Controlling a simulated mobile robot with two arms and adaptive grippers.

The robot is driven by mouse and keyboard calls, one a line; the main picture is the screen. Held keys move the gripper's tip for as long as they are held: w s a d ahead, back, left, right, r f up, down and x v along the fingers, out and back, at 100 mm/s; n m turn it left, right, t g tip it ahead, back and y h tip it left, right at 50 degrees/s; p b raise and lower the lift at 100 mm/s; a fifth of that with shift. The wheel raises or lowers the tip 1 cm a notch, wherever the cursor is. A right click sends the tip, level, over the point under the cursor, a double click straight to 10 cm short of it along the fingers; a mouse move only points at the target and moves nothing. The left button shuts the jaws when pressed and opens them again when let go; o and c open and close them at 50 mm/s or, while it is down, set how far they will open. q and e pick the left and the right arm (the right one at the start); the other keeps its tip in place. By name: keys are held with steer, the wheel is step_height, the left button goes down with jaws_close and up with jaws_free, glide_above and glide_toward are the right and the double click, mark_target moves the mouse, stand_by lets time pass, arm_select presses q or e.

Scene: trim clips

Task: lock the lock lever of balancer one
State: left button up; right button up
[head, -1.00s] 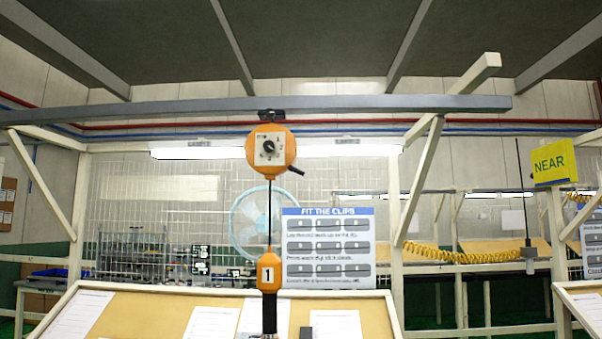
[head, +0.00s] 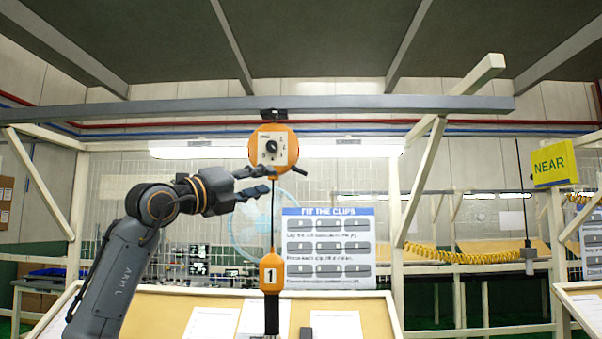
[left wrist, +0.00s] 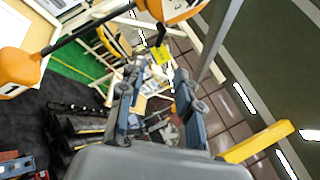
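Balancer one (head: 272,137) is an orange housing with a white dial face, hung under the grey rail. Its cable runs down to an orange handle (head: 272,272) marked 1. The lock lever (head: 299,170) is a short dark stub at the housing's lower right. My left gripper (head: 271,180) is open and empty just below the housing, its fingertips near the cable and short of the lever. In the left wrist view the two fingers (left wrist: 157,75) stand apart with nothing between them. My right gripper is not in view.
The grey rail (head: 370,104) runs across above the housing. A board with papers (head: 160,315) lies below, with a "FIT THE CLIPS" sign (head: 328,249) behind. A yellow "NEAR" sign (head: 553,162) is at the right. Space right of the balancer is open.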

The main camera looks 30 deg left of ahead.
mark_target(301, 173)
arm_select(q)
steer(key=p+x, duration=0.3)
steer(key=x, duration=0.3)
steer(key=p+x, duration=0.4)
steer(key=x, duration=0.2)
steer(key=shift+w+a+r, duration=0.2)
steer(key=shift+w, duration=0.1)
steer(key=shift+w+d+p, duration=0.1)
steer(key=shift+w+p, duration=0.25)
steer(key=shift+w, duration=0.35)
steer(key=shift+c, duration=0.4)
jaws_close()
